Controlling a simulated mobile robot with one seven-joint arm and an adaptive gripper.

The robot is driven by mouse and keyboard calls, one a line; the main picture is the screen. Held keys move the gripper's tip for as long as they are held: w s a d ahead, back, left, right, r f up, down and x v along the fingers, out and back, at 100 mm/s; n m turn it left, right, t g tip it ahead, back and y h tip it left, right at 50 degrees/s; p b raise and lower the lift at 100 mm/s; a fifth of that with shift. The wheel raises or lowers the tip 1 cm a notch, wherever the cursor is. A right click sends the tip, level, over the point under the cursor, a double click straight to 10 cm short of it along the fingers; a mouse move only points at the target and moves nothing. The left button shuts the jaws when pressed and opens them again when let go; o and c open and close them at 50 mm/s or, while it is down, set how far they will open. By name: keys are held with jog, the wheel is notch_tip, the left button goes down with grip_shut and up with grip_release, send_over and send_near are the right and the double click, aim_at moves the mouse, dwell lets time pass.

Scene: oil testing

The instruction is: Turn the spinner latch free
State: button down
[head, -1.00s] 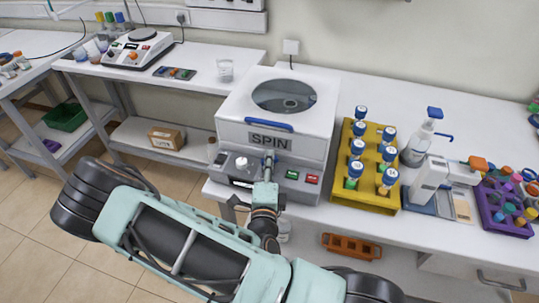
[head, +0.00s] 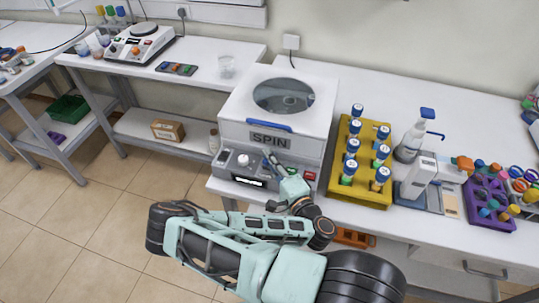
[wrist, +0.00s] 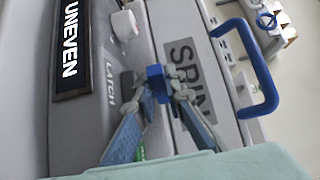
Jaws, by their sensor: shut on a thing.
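The spinner (head: 235,135) is a white and grey box with a round window in its lid (head: 318,97) and a SPIN label on its front. The lid looks shut. The latch is a small blue knob (wrist: 156,88) beside the word LATCH in the wrist view. My gripper (wrist: 157,74) is shut on the latch, one finger on each side of it. In the head view my gripper (head: 270,158) reaches the spinner's front from the lower right, slanting up and left. The latch is too small and covered to make out there.
A yellow rack (head: 357,190) of blue-capped tubes stands just right of the spinner.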

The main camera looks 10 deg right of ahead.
jog(key=shift+f+y, duration=0.1)
jog(key=shift+y, duration=0.2)
jog(key=c, duration=2.2)
grip_release()
jog(key=shift+c, duration=0.2)
jog(key=shift+s, duration=0.1)
jog(key=v, duration=0.4)
jog(key=shift+s, duration=0.1)
jog(key=shift+v, duration=1.55)
